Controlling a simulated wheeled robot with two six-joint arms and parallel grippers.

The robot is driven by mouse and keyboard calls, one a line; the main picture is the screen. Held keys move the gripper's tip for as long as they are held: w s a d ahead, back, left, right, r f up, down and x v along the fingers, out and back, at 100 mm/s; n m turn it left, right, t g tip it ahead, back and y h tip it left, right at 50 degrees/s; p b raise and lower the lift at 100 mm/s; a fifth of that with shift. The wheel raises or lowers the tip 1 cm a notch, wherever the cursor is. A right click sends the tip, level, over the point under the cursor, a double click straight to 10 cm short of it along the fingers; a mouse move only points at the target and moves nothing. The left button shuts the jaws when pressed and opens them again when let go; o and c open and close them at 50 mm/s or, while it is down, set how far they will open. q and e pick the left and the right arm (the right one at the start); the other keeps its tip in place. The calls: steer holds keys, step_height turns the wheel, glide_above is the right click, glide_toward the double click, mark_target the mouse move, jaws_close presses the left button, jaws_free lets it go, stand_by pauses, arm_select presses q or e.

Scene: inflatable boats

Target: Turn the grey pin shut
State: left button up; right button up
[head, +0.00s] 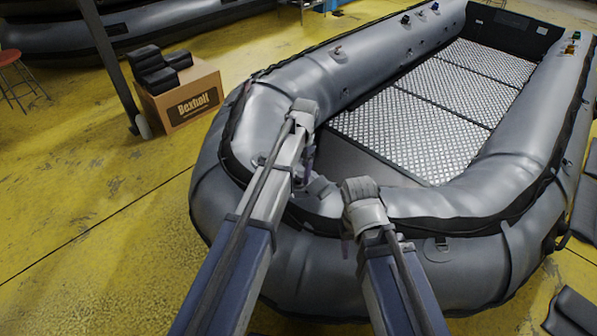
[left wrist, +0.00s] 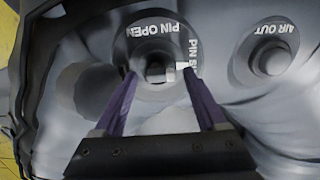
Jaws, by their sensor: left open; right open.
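The grey pin (left wrist: 155,70) sits in a round dark valve plate (left wrist: 147,43) in the left wrist view. The plate reads PIN OPEN at the top; a second label at its right reads PIN S and is partly covered. My left gripper (left wrist: 158,76) is open, one purple finger on each side of the pin; I cannot tell whether they touch it. In the head view my left gripper (head: 303,170) points down at the bow of the grey inflatable boat (head: 262,110), and the pin cannot be made out. My right gripper (head: 346,250) is open and empty beside the bow.
A second fitting marked AIR OUT (left wrist: 271,58) lies right of the pin. The boat's checkered floor (head: 415,115) is bare. A cardboard box (head: 182,97) with a black seat on it stands at the left. Yellow floor (head: 90,190) is clear on the left.

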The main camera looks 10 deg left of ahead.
arm_select(q)
steer(key=shift+r, duration=0.15)
step_height(320, 180, up, 8)
steer(key=p, duration=0.7)
steer(key=shift+w+d+f+p, duration=0.25)
steer(key=shift+w+p, duration=0.15)
steer(key=s+d+n, duration=0.2)
steer(key=s+d, duration=0.1)
steer(key=s, duration=1.1)
steer(key=s+d+n, duration=0.1)
steer(key=s+d, duration=0.3)
steer(key=s, duration=0.9)
step_height(320, 180, up, 13)
steer(key=w+p, duration=0.1)
steer(key=p, duration=1.2)
steer(key=shift+w+r+t+y, duration=0.15)
steer(key=shift+w+t+y, duration=0.15)
steer(key=shift+w+t, duration=0.1)
steer(key=shift+s, duration=0.1)
